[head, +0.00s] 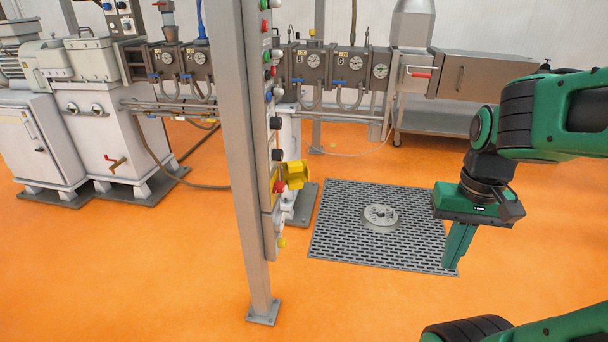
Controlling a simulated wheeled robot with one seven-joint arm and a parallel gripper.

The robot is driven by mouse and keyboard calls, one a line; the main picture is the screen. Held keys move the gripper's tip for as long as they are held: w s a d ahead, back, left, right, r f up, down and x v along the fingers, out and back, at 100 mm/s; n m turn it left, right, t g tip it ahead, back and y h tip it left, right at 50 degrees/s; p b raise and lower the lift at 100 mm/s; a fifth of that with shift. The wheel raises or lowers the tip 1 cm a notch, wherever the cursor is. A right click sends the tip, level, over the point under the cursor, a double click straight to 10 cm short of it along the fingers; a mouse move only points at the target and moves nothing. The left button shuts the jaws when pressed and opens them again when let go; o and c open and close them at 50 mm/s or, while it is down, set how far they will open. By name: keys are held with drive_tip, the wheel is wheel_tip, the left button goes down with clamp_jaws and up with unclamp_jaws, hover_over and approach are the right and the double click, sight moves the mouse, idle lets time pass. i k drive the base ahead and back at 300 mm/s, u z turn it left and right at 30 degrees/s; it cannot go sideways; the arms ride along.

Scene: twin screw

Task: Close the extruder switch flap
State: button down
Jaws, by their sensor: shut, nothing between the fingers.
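The yellow switch flap (296,173) is on the right side of the control post, in the middle of the head view. It sticks out to the right, apparently swung open, next to a red button (279,186). The switch strip (270,130) is seen nearly edge-on, so the face behind the flap is mostly hidden. My green gripper (457,266) points down at the right, its fingers shut and empty. It is well to the right of the flap and lower, touching nothing that I can see.
A grey metal post (245,160) stands just left of the switch strip. The extruder barrel (330,68) with gauges runs along the back. A floor grate (340,225) with a round fitting (380,217) lies between post and gripper. The orange floor in front is clear.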

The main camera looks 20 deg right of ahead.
sight(294, 174)
drive_tip(key=u, duration=0.05)
drive_tip(key=k, duration=0.4)
drive_tip(key=z, duration=0.55)
drive_tip(key=i, duration=2.25)
drive_tip(key=u, duration=0.7)
